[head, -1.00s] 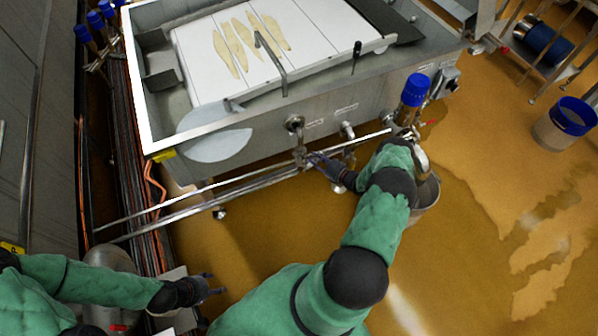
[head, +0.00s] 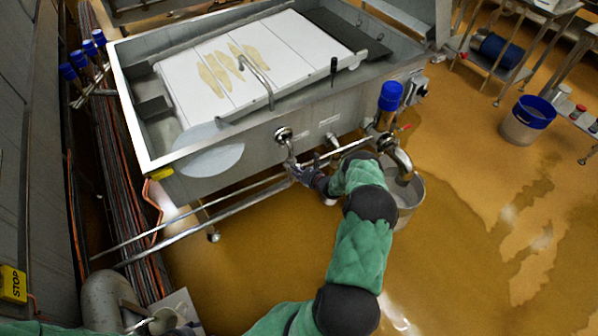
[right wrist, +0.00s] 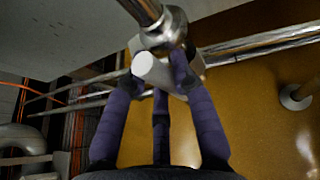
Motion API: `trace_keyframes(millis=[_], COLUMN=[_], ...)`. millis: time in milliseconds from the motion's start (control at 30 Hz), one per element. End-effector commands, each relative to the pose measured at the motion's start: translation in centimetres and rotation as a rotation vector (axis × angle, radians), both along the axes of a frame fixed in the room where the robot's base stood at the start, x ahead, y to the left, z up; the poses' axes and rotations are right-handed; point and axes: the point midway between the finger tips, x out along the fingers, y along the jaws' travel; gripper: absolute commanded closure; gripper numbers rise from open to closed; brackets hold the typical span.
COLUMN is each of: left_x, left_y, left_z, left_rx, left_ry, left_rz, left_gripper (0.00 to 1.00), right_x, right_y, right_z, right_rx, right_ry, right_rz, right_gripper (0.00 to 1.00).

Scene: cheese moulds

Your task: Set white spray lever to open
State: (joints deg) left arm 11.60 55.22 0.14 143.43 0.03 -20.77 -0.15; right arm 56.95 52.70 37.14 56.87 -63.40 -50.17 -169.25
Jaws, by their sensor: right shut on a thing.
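The white spray lever (right wrist: 155,70) shows in the right wrist view as a short white cylinder on a metal valve fitting (right wrist: 162,32). My right gripper (right wrist: 160,76) is shut on it, with purple-grey fingers on both sides and one below. In the head view my right gripper (head: 300,173) is at the pipe fitting below the round flange (head: 283,135) on the vat front; the lever is too small and covered to make out there. Only a bit of my left arm shows at the bottom left edge, and its gripper's fingers cannot be made out.
The steel vat (head: 235,165) with white boards (head: 190,95) stands behind. Horizontal pipes (head: 215,208) run below its front. A blue-topped valve (head: 388,98) stands to the right, above a steel bucket (head: 410,197). The wet brown floor (head: 465,270) is open at right.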

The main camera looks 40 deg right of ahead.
Motion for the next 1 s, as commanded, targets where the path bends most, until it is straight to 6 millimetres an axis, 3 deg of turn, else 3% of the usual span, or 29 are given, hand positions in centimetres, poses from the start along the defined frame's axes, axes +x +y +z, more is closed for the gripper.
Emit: trace_keyframes(millis=[533, 567, 633, 1000], left_x=[0.02, 0.02, 0.01, 0.02], left_y=[0.01, 0.01, 0.01, 0.01], left_z=[0.07, 0.07, 0.07, 0.07], left_rx=[0.0, 0.0, 0.0, 0.0], left_ry=[0.0, 0.0, 0.0, 0.0], left_rz=[0.0, 0.0, 0.0, 0.0], left_gripper=[0.44, 0.44, 0.44, 0.44], right_x=[0.21, 0.21, 0.21, 0.05], right_y=[0.11, 0.12, 0.13, 0.1], right_z=[-0.03, -0.03, -0.04, 0.0], right_rx=[-0.029, -0.029, -0.029, -0.026], right_ry=[0.006, 0.006, 0.006, 0.006], right_rz=[0.002, 0.002, 0.002, 0.0], right_gripper=[1.0, 0.69, 0.49, 0.49])
